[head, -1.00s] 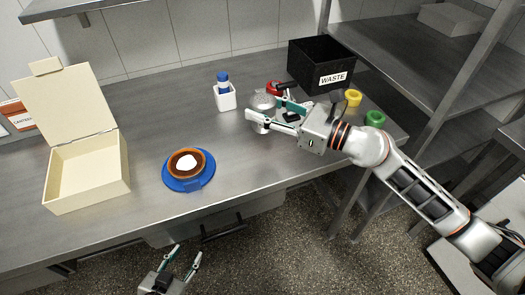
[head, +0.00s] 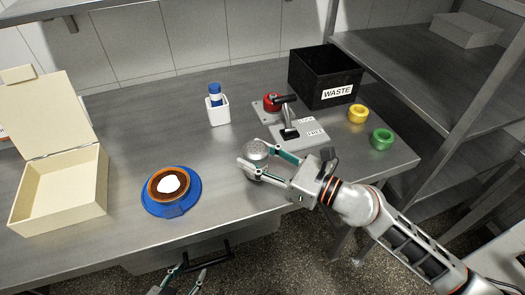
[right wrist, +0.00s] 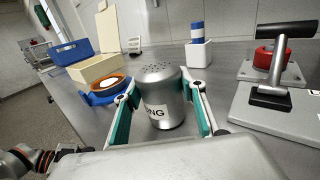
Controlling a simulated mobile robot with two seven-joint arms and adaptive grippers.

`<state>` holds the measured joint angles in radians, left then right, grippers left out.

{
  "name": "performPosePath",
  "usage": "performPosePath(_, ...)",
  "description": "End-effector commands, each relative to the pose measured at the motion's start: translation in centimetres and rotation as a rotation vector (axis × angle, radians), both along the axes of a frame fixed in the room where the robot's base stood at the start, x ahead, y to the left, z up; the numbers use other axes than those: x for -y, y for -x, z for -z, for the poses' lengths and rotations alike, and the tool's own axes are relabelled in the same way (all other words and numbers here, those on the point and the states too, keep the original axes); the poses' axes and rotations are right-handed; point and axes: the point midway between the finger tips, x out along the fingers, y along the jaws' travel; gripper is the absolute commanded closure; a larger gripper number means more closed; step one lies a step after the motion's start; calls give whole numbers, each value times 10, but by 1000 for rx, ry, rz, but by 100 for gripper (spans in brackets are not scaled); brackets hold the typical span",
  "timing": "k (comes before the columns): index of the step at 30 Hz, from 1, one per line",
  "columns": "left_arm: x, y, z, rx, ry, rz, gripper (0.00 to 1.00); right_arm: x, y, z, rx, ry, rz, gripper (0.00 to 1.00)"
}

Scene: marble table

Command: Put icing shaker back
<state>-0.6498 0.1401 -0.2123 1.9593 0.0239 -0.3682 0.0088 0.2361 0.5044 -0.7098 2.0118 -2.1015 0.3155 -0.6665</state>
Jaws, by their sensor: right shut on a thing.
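The icing shaker (head: 257,152) is a silver metal can with a perforated domed top. My right gripper (head: 249,171) is shut on it near the front of the table, and it stays roughly upright. In the right wrist view the shaker (right wrist: 160,92) sits between the two teal-padded fingers (right wrist: 160,118), with the letters "NG" visible on its label. I cannot tell whether its base touches the table. My left gripper (head: 187,277) is at the bottom of the head view, below the table edge, fingers apart and empty, partly cut off.
A brown round item with a white top (head: 168,186) rests on a blue base (head: 185,205). An open cream box (head: 70,195) is at left.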

Motion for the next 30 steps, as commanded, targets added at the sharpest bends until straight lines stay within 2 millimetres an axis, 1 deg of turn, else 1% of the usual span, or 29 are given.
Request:
performPosePath(3, 1, -6, -5, 13, 3, -1, 60, -2, 2, 0, 4, -2, 0, 88)
performPosePath(6, 1, -7, -8, 17, 3, -1, 60, -2, 2, 0, 4, -2, 0, 88)
performPosePath(13, 0, -2, -1, 7, -1, 0, 60, -2, 2, 5, 2, -3, 0, 88)
performPosePath(14, 0, -2, -1, 7, -2, 1, 60, -2, 2, 6, 0, -2, -1, 57)
performPosePath(15, 0, -2, -2, 7, -2, 1, 60, -2, 2, 5, 1, -2, -1, 47)
performPosePath(16, 0, -2, -2, 7, -2, 1, 60, -2, 2, 5, 1, -2, -1, 43)
performPosePath(25, 0, -2, -1, 6, -3, 0, 60, -1, 2, 5, 2, -1, -1, 43)
performPosePath(30, -1, -2, 5, 4, -6, 1, 60, 1, 4, 7, 0, 0, -1, 43)
